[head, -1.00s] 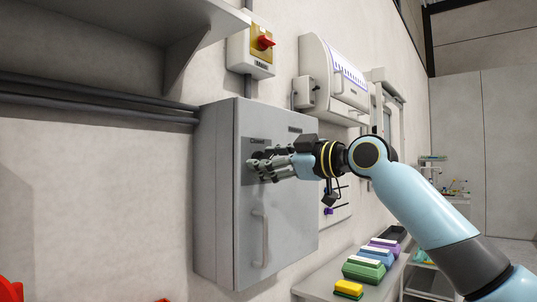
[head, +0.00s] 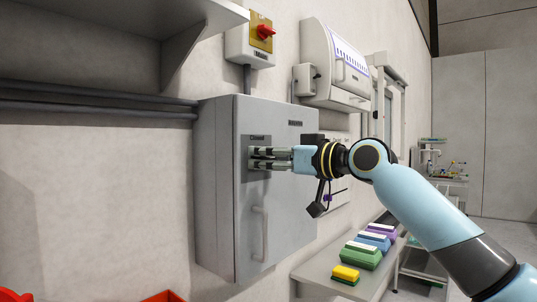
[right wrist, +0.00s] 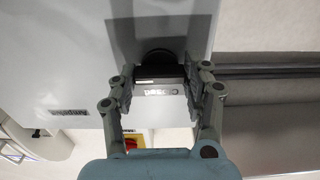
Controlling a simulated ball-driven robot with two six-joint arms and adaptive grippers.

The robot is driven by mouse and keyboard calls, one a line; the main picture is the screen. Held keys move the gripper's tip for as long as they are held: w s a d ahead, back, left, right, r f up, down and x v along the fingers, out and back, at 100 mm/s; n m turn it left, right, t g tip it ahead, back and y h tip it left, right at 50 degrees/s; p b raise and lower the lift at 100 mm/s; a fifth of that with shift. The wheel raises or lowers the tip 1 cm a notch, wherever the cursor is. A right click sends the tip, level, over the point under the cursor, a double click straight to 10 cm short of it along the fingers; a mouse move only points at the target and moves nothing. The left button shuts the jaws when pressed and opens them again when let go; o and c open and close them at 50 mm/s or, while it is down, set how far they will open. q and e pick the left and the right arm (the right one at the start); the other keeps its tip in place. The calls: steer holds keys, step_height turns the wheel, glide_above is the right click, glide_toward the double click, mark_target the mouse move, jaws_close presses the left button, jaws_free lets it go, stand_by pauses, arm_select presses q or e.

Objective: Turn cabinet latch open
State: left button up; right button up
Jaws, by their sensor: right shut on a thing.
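The grey wall cabinet (head: 222,190) has its door (head: 285,215) shut, with a vertical handle (head: 259,235). A dark grey plate (head: 254,182) with the label "Closed" sits on the door's upper left. My right gripper (head: 252,158) is at this plate, its fingers one above the other, and hides the latch in the head view. In the right wrist view the black latch (right wrist: 158,72) lies between the fingertips of my right gripper (right wrist: 158,84), which is shut on it. The label there is upside down and partly covered. My left gripper is not in view.
A red-and-yellow switch box (head: 250,45) is above the cabinet and a white wall unit (head: 335,65) is to its right. A shelf (head: 150,18) juts out at upper left. Colored boxes (head: 362,255) stand on a bench (head: 318,270) at lower right.

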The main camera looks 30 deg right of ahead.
stand_by(0.4)
steer(key=o, duration=1.2)
steer(key=shift+c, duration=0.2)
steer(key=v, duration=0.7)
steer(key=shift+s, duration=0.25)
steer(key=shift+d, duration=0.15)
